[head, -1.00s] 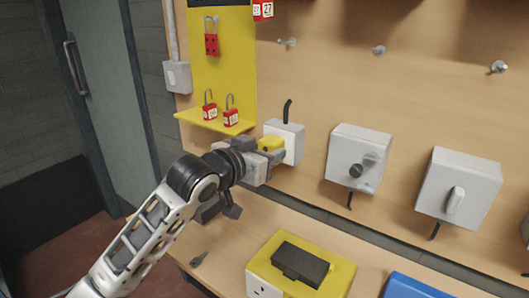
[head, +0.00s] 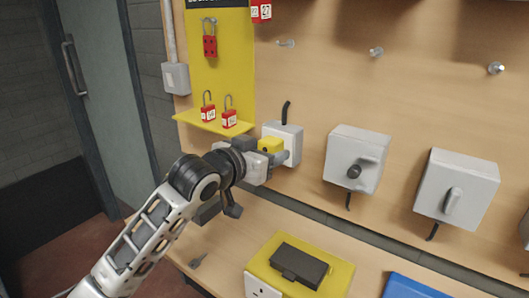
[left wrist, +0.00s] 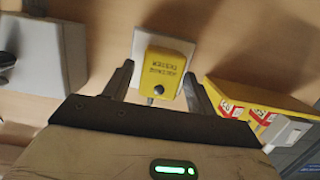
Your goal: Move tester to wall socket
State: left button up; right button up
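The yellow tester (head: 270,145) sits against the front of the white wall socket box (head: 291,136), which has a black cable on top. In the left wrist view the tester (left wrist: 166,68) shows upside-down lettering and a dark round knob, with the white socket plate (left wrist: 172,40) behind it. My left gripper (head: 266,160) is at the tester. In the left wrist view its fingers (left wrist: 160,78) stand apart on either side of the tester, with a visible gap at the left finger. Whether the right finger touches is unclear. My right gripper is not in view.
A yellow lockout board with a shelf (head: 212,122) of red padlocks is left of the socket. Grey switch boxes (head: 357,155) (head: 457,185) are to the right. A yellow case (head: 328,278) with a dark box (head: 299,264) lies on the bench below.

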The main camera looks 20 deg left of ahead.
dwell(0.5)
pick_arm(q)
jog(key=f+v, duration=0.2)
jog(key=v, duration=1.1)
jog(key=shift+s+a+f, duration=0.2)
jog(key=shift+s+f, duration=0.1)
jog(key=shift+s, duration=0.3)
jog(key=shift+s, duration=0.1)
dwell(0.4)
